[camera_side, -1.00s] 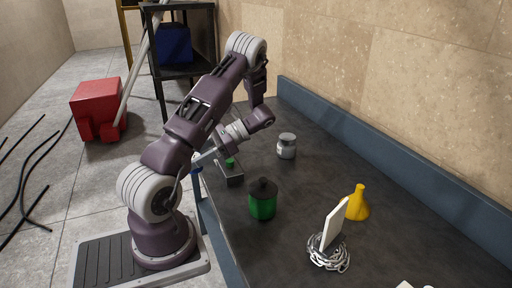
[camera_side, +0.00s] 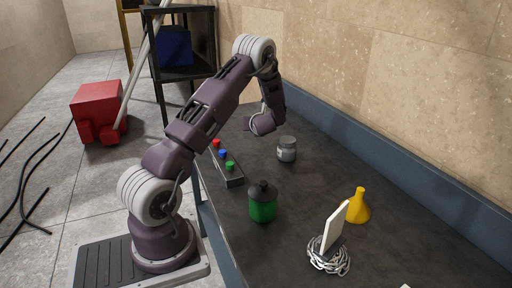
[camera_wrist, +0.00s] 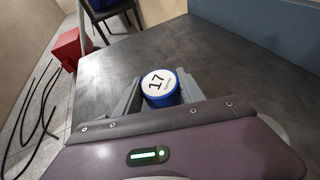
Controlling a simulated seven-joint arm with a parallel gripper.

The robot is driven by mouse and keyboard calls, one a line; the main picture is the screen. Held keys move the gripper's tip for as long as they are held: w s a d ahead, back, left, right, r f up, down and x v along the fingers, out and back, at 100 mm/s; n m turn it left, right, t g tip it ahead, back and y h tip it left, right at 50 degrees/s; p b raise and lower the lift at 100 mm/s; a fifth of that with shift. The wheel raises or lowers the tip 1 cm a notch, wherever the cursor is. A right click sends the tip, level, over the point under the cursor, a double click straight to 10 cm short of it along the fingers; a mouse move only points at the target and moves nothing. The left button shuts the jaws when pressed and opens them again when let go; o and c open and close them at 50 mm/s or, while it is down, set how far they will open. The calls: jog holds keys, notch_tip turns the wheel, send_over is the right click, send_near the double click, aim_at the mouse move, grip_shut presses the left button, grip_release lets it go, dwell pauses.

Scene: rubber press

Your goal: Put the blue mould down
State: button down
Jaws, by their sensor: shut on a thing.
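The blue mould (camera_wrist: 163,101) is a short round piece with a white top marked 17, seen in the wrist view. My gripper (camera_wrist: 160,80) has one grey finger on each side of it and is shut on it. The mould looks upright. The dark bench top (camera_wrist: 120,68) lies around and beyond it; I cannot tell whether the mould touches it. In the side view my gripper and the mould are hidden behind my arm, towards the far end of the bench (camera_side: 400,240).
A box with red, blue and green buttons (camera_side: 228,168) lies near the bench's front edge. A grey jar (camera_side: 287,150), a green container (camera_side: 262,209), a yellow funnel (camera_side: 358,207) and a white slab (camera_side: 334,228) with a chain (camera_side: 329,260) stand nearer the camera.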

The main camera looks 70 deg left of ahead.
aim_at(256, 148)
notch_tip(256, 148, down, 8)
jog(key=shift+r, duration=0.1)
jog(key=c, duration=0.7)
grip_release()
